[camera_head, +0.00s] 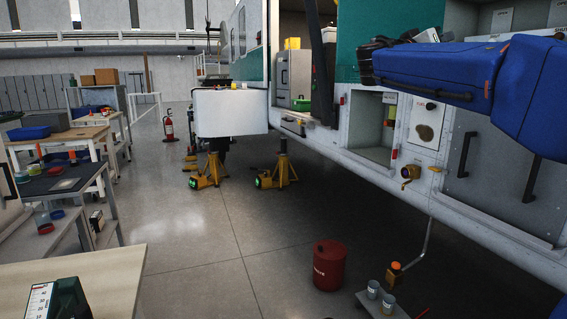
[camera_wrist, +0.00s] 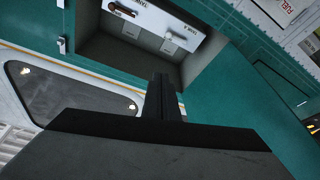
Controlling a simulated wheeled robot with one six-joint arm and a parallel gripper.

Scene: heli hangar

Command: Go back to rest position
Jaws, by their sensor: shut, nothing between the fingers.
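My arm, in blue covers, reaches in from the right edge of the head view and extends left in front of the helicopter (camera_head: 355,55). My gripper is at its far end, dark and partly hidden by the arm there. In the wrist view my gripper (camera_wrist: 160,82) shows as narrow dark fingers, shut and empty. Beyond the fingers is an open recess (camera_wrist: 105,50) in the teal side panel, with a pale panel (camera_wrist: 165,22) carrying small switches or latches. I cannot tell how far the fingertips are from it.
The helicopter's lower side hatches (camera_head: 370,125) run along the right. Yellow jacks (camera_head: 278,172) stand beneath it. A red canister (camera_head: 329,265) and a small platform with cups (camera_head: 378,300) are on the floor. Workbenches (camera_head: 70,185) line the left. The middle floor is clear.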

